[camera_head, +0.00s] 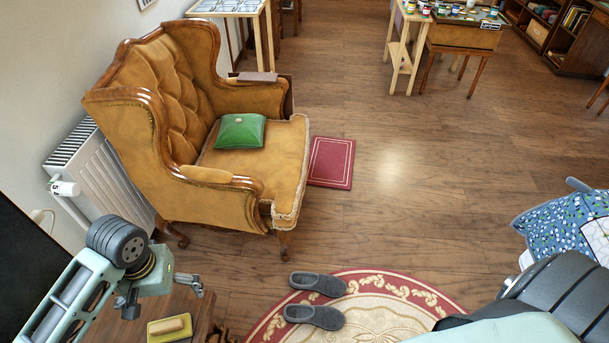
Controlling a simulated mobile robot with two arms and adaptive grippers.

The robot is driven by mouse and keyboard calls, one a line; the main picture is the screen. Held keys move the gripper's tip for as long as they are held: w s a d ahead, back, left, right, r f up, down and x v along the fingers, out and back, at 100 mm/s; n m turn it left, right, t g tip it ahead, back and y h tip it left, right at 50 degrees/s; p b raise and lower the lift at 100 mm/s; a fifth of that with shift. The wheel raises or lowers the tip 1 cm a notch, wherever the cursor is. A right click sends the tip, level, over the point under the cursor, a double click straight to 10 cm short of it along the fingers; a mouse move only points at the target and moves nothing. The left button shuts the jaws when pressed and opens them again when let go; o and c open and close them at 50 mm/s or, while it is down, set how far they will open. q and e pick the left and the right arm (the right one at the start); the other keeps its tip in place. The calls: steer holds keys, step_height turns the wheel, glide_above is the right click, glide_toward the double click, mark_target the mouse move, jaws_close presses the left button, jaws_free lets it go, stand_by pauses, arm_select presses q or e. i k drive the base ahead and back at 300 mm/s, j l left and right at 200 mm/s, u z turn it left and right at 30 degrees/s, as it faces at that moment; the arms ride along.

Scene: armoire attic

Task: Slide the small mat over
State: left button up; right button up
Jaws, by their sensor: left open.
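A small dark red mat (332,162) with a thin pale border line lies flat on the wooden floor. It is just right of the tan armchair (258,180), whose front edge may cover part of its left side. My left gripper (165,295) is at the lower left, open and empty. It is well away from the small mat, with the armchair between them. My right gripper does not show.
A round patterned rug (385,305) with two grey slippers (315,317) lies at the bottom centre. A green cushion (240,131) sits on the armchair. A radiator (95,165) stands behind it. Blue patterned fabric (560,222) is at right. Floor right of the mat is clear.

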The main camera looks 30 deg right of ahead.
mark_target(330, 159)
steer(key=z, duration=1.05)
